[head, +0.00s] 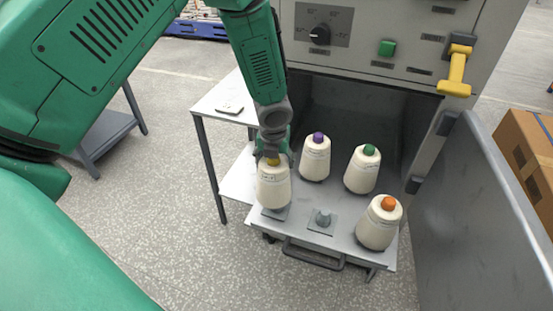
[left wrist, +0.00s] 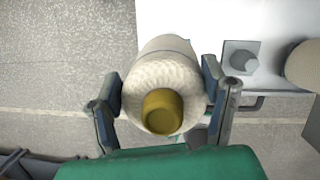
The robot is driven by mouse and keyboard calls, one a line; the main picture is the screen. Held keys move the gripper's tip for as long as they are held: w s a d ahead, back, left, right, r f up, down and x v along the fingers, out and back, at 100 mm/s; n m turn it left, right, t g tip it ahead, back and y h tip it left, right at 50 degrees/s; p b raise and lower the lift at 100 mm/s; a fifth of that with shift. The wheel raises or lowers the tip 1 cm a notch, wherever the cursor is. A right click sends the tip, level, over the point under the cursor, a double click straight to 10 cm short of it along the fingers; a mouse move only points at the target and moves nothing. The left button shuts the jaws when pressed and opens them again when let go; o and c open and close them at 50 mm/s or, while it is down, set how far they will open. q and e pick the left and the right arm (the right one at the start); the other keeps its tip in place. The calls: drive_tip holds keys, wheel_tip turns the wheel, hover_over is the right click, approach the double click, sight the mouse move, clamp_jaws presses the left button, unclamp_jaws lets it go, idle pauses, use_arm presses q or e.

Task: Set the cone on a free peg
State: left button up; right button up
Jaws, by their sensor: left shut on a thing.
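My left gripper (head: 272,158) is shut on a cream yarn cone with a yellow top (head: 273,187), gripping it near its upper end. The cone is upright over the grey plate (head: 277,213) at the tray's front left corner; I cannot tell if it rests there or hangs just above. In the left wrist view the yellow-topped cone (left wrist: 180,52) is between the two fingers (left wrist: 163,88). A bare peg (head: 323,217) stands on its plate to the right, and also shows in the left wrist view (left wrist: 241,59). My right gripper is not in view.
Cones with purple (head: 315,158), green (head: 362,170) and orange (head: 379,224) tops stand on the tray (head: 345,240). A grey cabinet (head: 400,40) rises behind, with its open door (head: 480,200) at right. A side table (head: 215,106) stands at left.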

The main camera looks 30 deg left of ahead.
use_arm(q)
drive_tip(key=shift+d+r, duration=0.1)
drive_tip(key=shift+d, duration=0.1)
drive_tip(key=shift+a+f, duration=0.2)
drive_tip(key=shift+a, duration=0.4)
drive_tip(key=shift+w+d+p, duration=0.15)
drive_tip(key=shift+d+p, duration=0.15)
drive_tip(key=shift+d, duration=0.25)
drive_tip(key=shift+d+r, duration=0.1)
drive_tip(key=shift+d, duration=0.25)
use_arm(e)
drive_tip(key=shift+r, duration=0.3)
use_arm(q)
drive_tip(key=shift+a, duration=0.15)
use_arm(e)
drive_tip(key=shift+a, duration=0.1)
